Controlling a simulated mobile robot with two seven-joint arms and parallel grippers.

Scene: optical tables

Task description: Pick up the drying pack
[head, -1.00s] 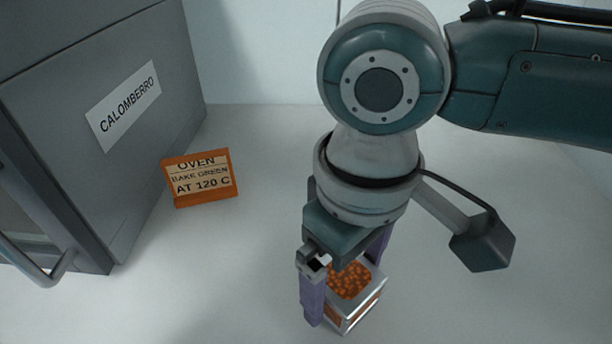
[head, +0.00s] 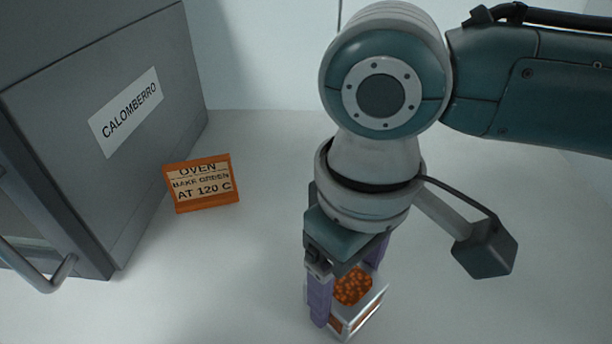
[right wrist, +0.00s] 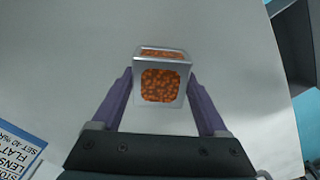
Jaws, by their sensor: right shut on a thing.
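The drying pack (head: 356,288) is a small silver-edged box with windows showing orange beads. It is at the bottom middle of the head view and also shows in the right wrist view (right wrist: 161,84). My right gripper (head: 345,300) points down with its two purple fingers on opposite sides of the pack, shut on it. In the right wrist view the fingers (right wrist: 160,88) flank the pack. I cannot tell whether the pack touches the white surface. My left gripper is not in view.
A grey oven (head: 75,110) labelled CALOMBERRO, with a bar handle (head: 50,275), stands at the left. An orange-framed sign (head: 202,183) about baking green at 120 C stands beside it. A blue-edged card (right wrist: 15,150) lies at lower left in the wrist view. The white surface between is clear.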

